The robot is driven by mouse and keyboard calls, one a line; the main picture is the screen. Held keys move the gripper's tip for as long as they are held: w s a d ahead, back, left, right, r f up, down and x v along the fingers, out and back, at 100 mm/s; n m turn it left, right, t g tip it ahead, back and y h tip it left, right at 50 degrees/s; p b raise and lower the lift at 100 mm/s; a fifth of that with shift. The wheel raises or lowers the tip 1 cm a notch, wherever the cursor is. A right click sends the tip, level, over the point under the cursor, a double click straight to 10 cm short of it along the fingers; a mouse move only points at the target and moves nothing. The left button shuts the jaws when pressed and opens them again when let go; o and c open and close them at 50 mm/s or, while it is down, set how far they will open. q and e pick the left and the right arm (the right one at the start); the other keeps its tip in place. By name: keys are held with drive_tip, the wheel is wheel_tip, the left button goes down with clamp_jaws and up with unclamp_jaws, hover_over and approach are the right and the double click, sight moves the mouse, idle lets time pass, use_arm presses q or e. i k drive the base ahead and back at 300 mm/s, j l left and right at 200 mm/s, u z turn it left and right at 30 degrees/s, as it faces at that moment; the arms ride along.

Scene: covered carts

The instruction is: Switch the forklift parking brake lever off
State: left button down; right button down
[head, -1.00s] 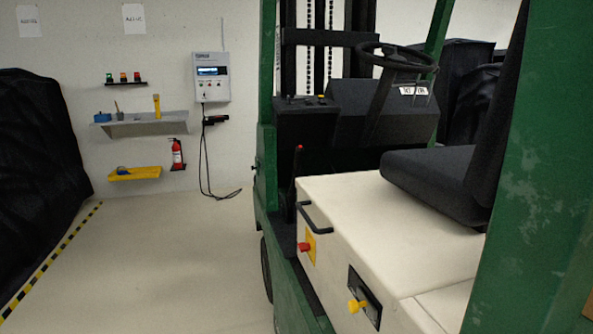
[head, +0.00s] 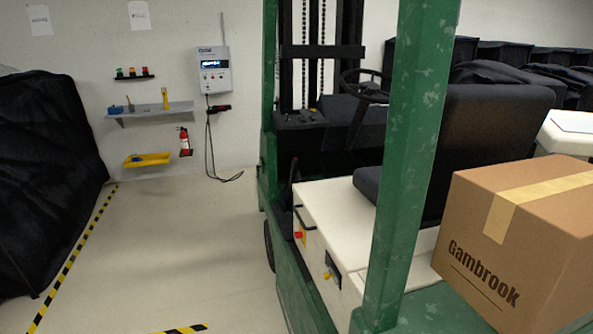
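The forklift (head: 399,150) stands at the centre right, with a green frame, a cream seat base and a black seat. A thin dark upright lever (head: 293,172) with a reddish tip stands at the front left of the seat base, by the footwell. It is small, and I cannot tell its exact setting. A red knob (head: 298,234) on a yellow plate and a yellow knob (head: 328,275) on a dark plate sit on the left side of the seat base. Neither of my grippers is in view.
A Gambrook cardboard box (head: 525,240) sits on the forklift's rear at right. The floor (head: 200,245) left of the forklift is open, bounded by yellow-black tape (head: 75,255) beside a black-covered cart (head: 45,180). A wall shelf (head: 150,110) and charger box (head: 214,72) are at the back.

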sight(291, 182)
drive_tip(key=i+j+z, duration=0.1)
drive_tip(key=i+j, duration=1.6)
drive_tip(key=i+j+z, duration=0.15)
drive_tip(key=i+j, duration=0.7)
drive_tip(key=j, duration=0.1)
